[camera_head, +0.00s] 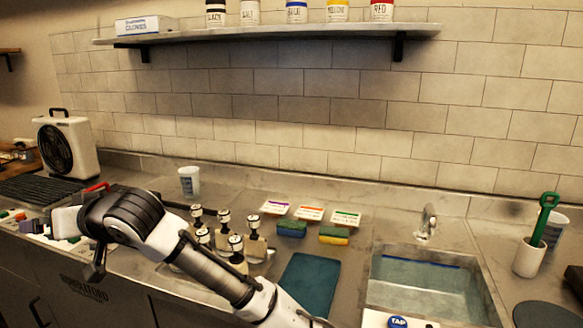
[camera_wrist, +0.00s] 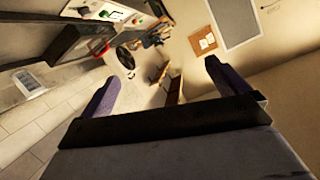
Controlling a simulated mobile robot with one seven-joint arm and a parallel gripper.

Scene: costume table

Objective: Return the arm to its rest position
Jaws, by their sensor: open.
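My arm (camera_head: 205,262) reaches from the bottom middle of the head view across the counter to the left. My gripper (camera_head: 32,226) is at its far end, over the left part of the counter near a panel with coloured buttons. In the wrist view my gripper (camera_wrist: 163,88) shows two purple fingers spread wide apart. Nothing is between them. The wrist view is tilted and looks out over the room, with a board (camera_wrist: 203,41) on the wall.
Several stamp-like tools (camera_head: 255,243) stand close beside my forearm. A cup (camera_head: 189,181), a fan (camera_head: 66,146), sponges (camera_head: 334,236), a teal mat (camera_head: 309,285) and a water-filled sink (camera_head: 425,290) are on the counter. A shelf (camera_head: 270,33) with jars hangs above.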

